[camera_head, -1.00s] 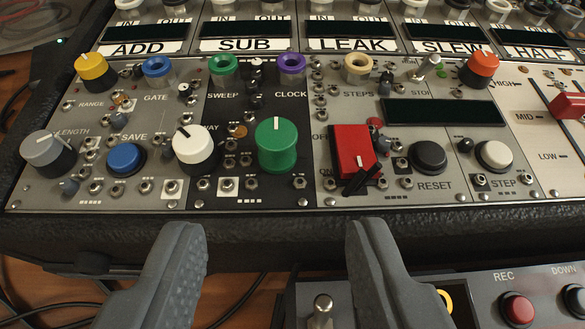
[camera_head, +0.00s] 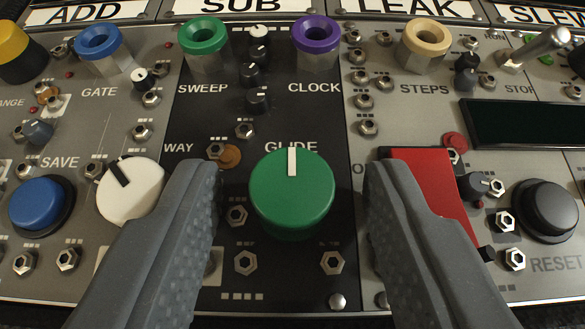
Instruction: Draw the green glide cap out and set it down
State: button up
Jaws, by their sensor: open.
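The green glide cap (camera_head: 291,195) is a round knob with a white pointer line facing up the panel. It sits on the black panel strip (camera_head: 285,275) just below the printed word GLIDE. My gripper (camera_head: 291,190) is open, one grey finger to the left of the cap and one to the right. A gap shows between the cap and each finger, so neither appears to touch it. The left finger partly covers the white knob (camera_head: 122,190). The right finger partly covers the red switch (camera_head: 435,180).
A green socket (camera_head: 203,40) and a purple socket (camera_head: 316,38) stand above the cap. A blue button (camera_head: 40,205) is at the left and a black button (camera_head: 545,208) at the right. Small hex jacks surround the cap. A dark display (camera_head: 525,122) is at the right.

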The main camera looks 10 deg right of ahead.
grip_shut()
jog(key=shift+r, duration=0.2)
jog(key=shift+r, duration=0.35)
jog(key=shift+r, duration=1.4)
